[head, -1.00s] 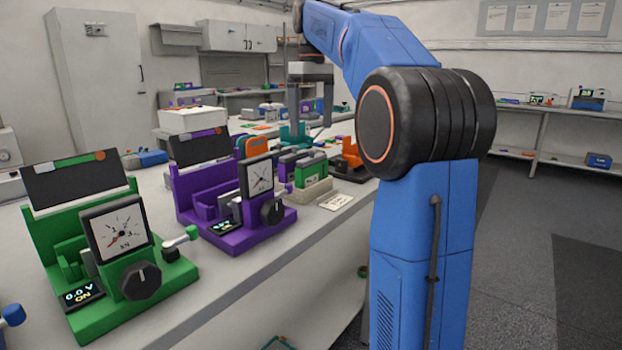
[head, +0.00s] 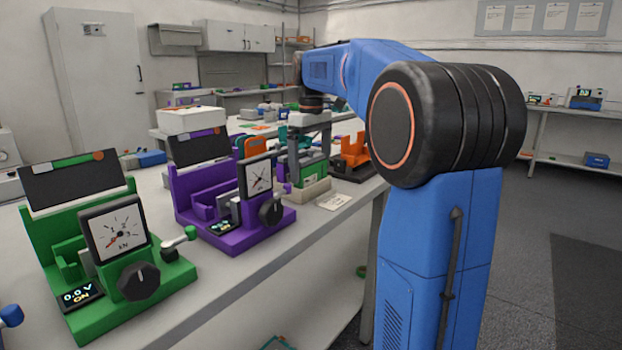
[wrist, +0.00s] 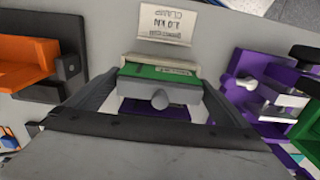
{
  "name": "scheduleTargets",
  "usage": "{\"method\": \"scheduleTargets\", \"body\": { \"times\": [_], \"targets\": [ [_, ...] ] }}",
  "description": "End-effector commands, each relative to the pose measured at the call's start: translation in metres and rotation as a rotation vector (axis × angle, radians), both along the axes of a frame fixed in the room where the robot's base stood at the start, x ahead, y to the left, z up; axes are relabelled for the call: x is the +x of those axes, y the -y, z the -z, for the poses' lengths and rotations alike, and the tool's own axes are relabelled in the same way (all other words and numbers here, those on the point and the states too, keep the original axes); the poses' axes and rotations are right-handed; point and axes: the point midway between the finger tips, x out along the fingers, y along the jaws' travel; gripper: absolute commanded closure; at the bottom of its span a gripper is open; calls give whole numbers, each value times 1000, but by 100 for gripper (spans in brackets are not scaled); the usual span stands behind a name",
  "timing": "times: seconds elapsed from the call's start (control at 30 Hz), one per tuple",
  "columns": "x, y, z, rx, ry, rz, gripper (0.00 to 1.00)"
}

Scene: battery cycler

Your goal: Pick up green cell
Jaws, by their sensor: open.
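The green cell (head: 314,172) stands in a cream holder (head: 312,192) on the bench. In the wrist view the green cell (wrist: 138,71) shows its green edge and a grey part with a round knob. My gripper (head: 308,168) is over the holder, pointing down. In the wrist view the gripper (wrist: 158,95) is open, with one finger on each side of the cell. I cannot tell whether either finger touches it. A purple item (wrist: 150,108) shows just beside the cell. My gripper partly hides the cell in the head view.
A purple fixture (head: 250,232) with a dial stands left of the holder, and a green fixture (head: 80,315) is nearer. An orange fixture (head: 355,150) is close on the right. A printed card (head: 333,201) lies in front of the holder.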

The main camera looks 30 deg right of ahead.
Motion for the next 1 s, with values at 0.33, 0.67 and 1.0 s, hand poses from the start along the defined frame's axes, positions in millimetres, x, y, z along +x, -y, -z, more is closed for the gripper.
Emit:
{"method": "scheduleTargets", "body": {
  "times": [0.33, 0.67, 1.0],
  "targets": [
    [0, 0, 8, -1, 1, 0, 0],
    [0, 0, 7, 0, 2, 0, 51],
    [1, 0, -12, -1, 5, 0, 51]
  ]
}}
